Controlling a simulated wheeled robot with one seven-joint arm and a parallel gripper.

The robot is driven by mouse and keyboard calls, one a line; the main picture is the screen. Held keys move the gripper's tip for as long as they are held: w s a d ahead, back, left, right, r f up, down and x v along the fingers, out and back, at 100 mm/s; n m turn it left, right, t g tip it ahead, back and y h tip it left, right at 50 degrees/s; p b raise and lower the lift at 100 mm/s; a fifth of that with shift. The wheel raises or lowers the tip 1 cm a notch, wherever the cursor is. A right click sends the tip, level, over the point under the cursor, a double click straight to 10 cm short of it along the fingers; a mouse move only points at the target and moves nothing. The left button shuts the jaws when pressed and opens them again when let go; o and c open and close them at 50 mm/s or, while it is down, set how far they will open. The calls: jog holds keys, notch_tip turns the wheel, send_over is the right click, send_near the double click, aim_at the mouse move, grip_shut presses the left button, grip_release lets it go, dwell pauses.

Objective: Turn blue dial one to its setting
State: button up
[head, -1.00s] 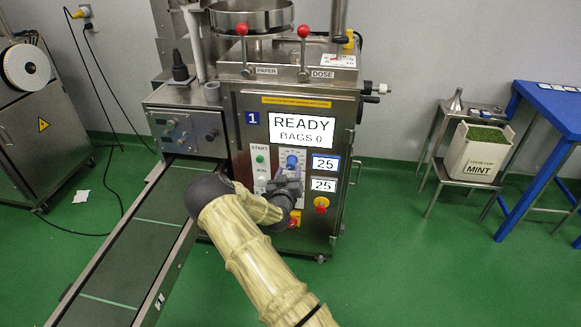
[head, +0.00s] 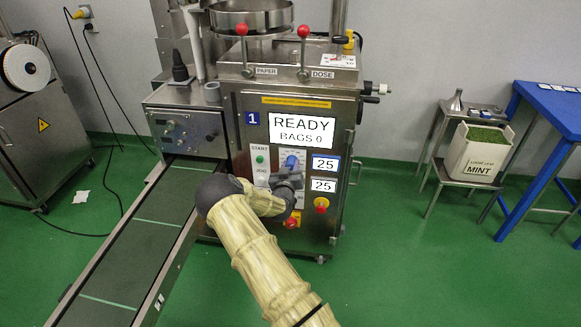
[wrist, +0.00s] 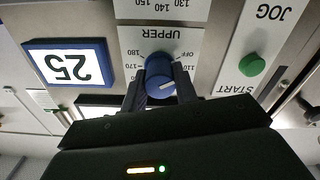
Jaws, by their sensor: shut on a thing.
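The blue dial (wrist: 158,68) sits on a white plate marked UPPER, upside down in the wrist view. Its scale shows OFF and numbers up to 180. A pale mark on its face points toward the right of that picture, but the exact reading is unclear. My gripper (wrist: 159,82) is shut on the dial, one dark finger on each side. In the head view the blue dial (head: 291,156) shows just above my gripper (head: 288,178), which covers the panel below. The blue-framed display (head: 325,164) reads 25.
The machine's screen (head: 302,130) reads READY, BAGS 0. A green start button (head: 260,160) is left of the dial. A second display (head: 323,185) reads 25, above a red knob (head: 321,205). A conveyor (head: 140,235) runs along the left.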

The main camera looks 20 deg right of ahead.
jog(key=shift+m+b, duration=0.3)
jog(key=shift+m, duration=0.2)
jog(key=m+b, duration=0.3)
jog(key=m, duration=0.2)
jog(key=shift+f+b, duration=0.2)
jog(key=shift+b, duration=0.1)
jog(key=m+b, duration=0.4)
jog(key=m, duration=0.1)
jog(key=shift+d+m+b, duration=0.1)
jog(key=shift+m+b, duration=0.2)
jog(key=shift+b, duration=0.1)
jog(key=m+b, duration=0.6)
jog(key=shift+f+b, duration=0.15)
jog(key=shift+b, duration=0.25)
jog(key=m+b, duration=0.3)
jog(key=shift+m+b, duration=0.35)
jog(key=shift+m, duration=0.05)
jog(key=shift+r+m+b, duration=0.2)
jog(key=shift+m+b, duration=0.95)
jog(key=shift+m, duration=0.05)
jog(key=o, duration=1)
jog(key=shift+r, duration=0.1)
